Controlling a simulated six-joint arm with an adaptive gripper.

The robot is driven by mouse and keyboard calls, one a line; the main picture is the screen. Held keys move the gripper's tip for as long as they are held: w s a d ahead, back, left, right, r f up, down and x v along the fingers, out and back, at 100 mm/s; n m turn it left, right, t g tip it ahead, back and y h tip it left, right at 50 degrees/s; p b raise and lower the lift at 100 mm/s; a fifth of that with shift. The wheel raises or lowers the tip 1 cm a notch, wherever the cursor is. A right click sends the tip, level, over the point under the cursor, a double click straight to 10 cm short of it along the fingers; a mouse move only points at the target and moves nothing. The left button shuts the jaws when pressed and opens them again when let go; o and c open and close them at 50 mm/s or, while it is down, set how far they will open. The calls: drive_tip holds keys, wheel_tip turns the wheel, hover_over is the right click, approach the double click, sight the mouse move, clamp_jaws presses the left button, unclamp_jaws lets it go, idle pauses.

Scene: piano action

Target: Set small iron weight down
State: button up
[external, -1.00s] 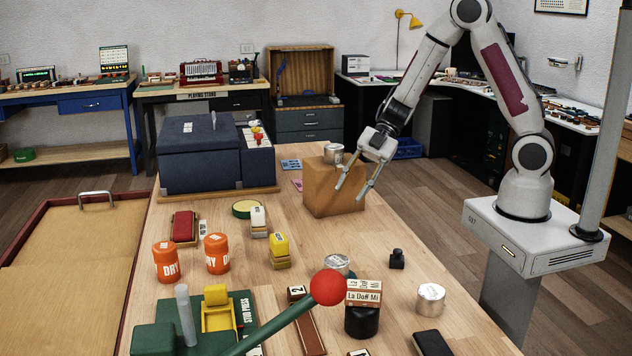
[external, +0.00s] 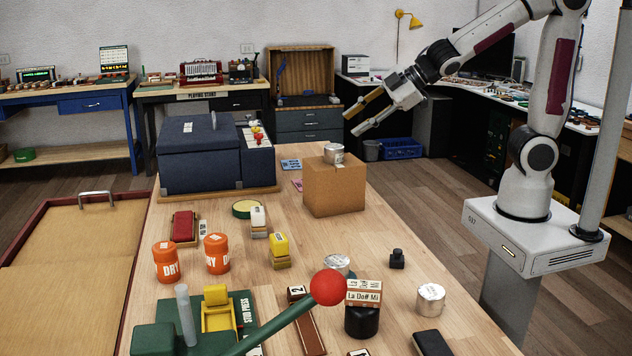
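A small dark weight with a knob on top (external: 397,259), which looks like the small iron weight, stands upright on the wooden table (external: 310,255), right of the middle. My gripper (external: 351,124) is open and empty, with its two fingers spread. It is in the air above and behind the right side of the brown box (external: 335,188), well away from the dark weight. A silver tin (external: 333,154) sits on top of the box, apart from my fingers.
Silver tins (external: 431,299) stand near the table's right side. A green press with a red-knobbed lever (external: 327,287) reaches across the front. Orange tubs (external: 166,262), stamps and a blue case (external: 200,160) fill the left. The table between box and dark weight is clear.

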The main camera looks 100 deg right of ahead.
drive_tip(key=s+a+m+g+y, duration=0.3)
drive_tip(key=s+a+m+y, duration=0.1)
drive_tip(key=s+a, duration=1.3)
drive_tip(key=s, duration=0.4)
drive_tip(key=shift+s+f+g, duration=0.15)
drive_tip(key=shift+g, duration=0.25)
